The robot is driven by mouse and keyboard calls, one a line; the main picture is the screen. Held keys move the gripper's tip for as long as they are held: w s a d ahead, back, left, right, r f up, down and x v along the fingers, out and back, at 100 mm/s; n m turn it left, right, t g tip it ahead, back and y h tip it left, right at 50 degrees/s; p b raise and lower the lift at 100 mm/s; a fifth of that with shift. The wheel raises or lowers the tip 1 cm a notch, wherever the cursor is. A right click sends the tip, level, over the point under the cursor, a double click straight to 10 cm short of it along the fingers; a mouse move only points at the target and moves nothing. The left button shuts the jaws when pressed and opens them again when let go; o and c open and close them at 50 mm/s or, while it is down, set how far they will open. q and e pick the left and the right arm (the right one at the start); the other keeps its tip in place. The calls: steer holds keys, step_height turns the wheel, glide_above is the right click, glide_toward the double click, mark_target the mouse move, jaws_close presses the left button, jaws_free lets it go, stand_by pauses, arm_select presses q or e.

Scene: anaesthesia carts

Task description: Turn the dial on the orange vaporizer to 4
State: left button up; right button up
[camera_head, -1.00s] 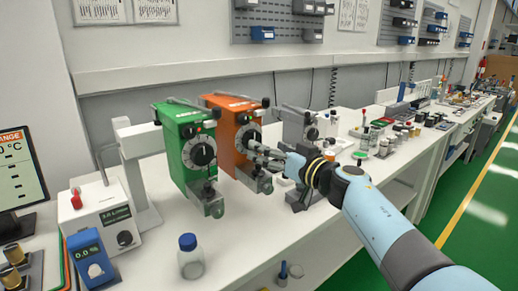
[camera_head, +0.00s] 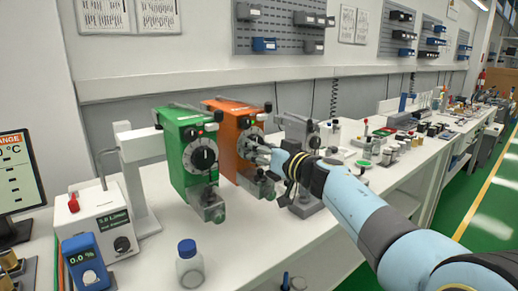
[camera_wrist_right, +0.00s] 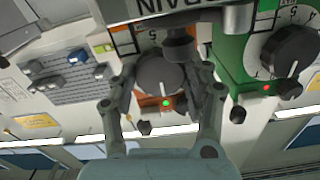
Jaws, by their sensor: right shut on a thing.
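The orange vaporizer (camera_head: 228,147) stands on the white bench between the green vaporizer (camera_head: 176,150) and a grey unit. Its black dial (camera_wrist_right: 160,78) shows in the right wrist view, with a white scale plate behind it. My right gripper (camera_head: 262,148) is at the front of the orange vaporizer. In the right wrist view its two fingers (camera_wrist_right: 164,92) lie on either side of the dial and are closed on it. In the head view the gripper hides part of the dial. The number the dial points to cannot be read. My left gripper is not in view.
The green vaporizer's dial (camera_head: 204,157) is close by on the left. A grey unit (camera_head: 300,132) stands close on the right. A blue-capped bottle (camera_head: 189,265) and a blue meter (camera_head: 86,262) stand at the front left.

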steer(key=shift+c, duration=1.1)
steer(key=shift+n, duration=0.3)
steer(key=shift+n+p, duration=0.65)
steer(key=shift+n, duration=0.25)
steer(key=shift+n+p, duration=0.4)
steer(key=shift+n, duration=1.7)
steer(key=o, duration=1.2)
steer(key=shift+c, duration=0.2)
